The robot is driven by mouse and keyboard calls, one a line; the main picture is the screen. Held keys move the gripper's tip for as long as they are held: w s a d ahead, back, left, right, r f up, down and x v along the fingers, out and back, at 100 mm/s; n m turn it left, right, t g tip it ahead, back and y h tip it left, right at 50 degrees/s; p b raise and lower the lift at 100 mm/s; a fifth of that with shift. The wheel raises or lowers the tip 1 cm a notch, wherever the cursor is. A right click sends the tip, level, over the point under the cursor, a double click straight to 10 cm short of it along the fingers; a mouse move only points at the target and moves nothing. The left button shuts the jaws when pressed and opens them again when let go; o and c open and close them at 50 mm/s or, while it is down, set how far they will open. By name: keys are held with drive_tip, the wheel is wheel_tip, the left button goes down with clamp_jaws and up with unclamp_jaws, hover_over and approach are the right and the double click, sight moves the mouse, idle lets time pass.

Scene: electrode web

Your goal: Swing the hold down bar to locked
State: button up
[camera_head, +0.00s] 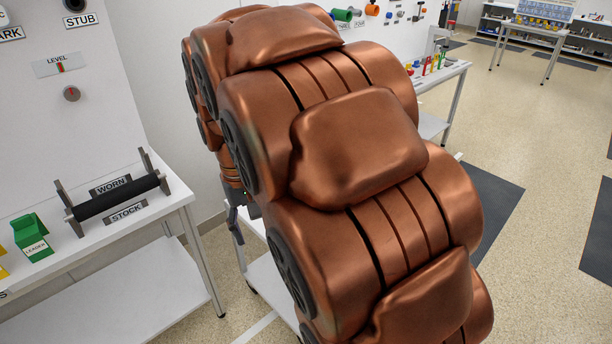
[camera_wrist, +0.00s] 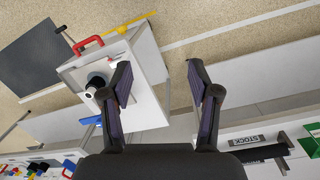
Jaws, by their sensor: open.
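My gripper (camera_wrist: 159,72) is open in the wrist view, with nothing between its two dark fingers. A white unit (camera_wrist: 145,105) lies beyond and beside the left finger. On it are a red handle (camera_wrist: 88,43) and a dark and white round part (camera_wrist: 95,84). A thin yellow bar (camera_wrist: 136,22) sticks out by its upper edge. I cannot tell which of these parts, if any, is the hold down bar, or whether it is locked. In the head view my own copper arm hides the area behind it, and the gripper cannot be made out clearly.
A black roller (camera_head: 116,197) lies in a stand on the left white table (camera_head: 165,212), by WORN and STOCK labels. A green LEADER carton (camera_head: 31,236) stands near it. A side table (camera_head: 453,72) with small coloured items is behind my arm. Open floor (camera_head: 540,130) lies right.

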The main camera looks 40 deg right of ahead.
drive_tip(key=w+d+f+m, duration=0.1)
drive_tip(key=w+d+m, duration=0.2)
drive_tip(key=w+d, duration=1.3)
drive_tip(key=w+d+f, duration=0.2)
drive_tip(key=d+f, duration=0.1)
drive_tip(key=d, duration=0.3)
drive_tip(key=w+d+f+m, duration=0.1)
drive_tip(key=w+d+f, duration=0.1)
drive_tip(key=d, duration=0.4)
drive_tip(key=w+d+f+m+t+p, duration=0.1)
drive_tip(key=w+d+f, duration=0.1)
drive_tip(key=d+f, duration=0.2)
drive_tip(key=shift+d+f, duration=0.1)
drive_tip(key=shift+d, duration=1)
drive_tip(key=shift+d+f, duration=0.45)
drive_tip(key=shift+f, duration=0.1)
drive_tip(key=shift+f+p, duration=1.15)
drive_tip(key=shift+f, duration=2.55)
drive_tip(key=shift+c, duration=0.3)
clamp_jaws()
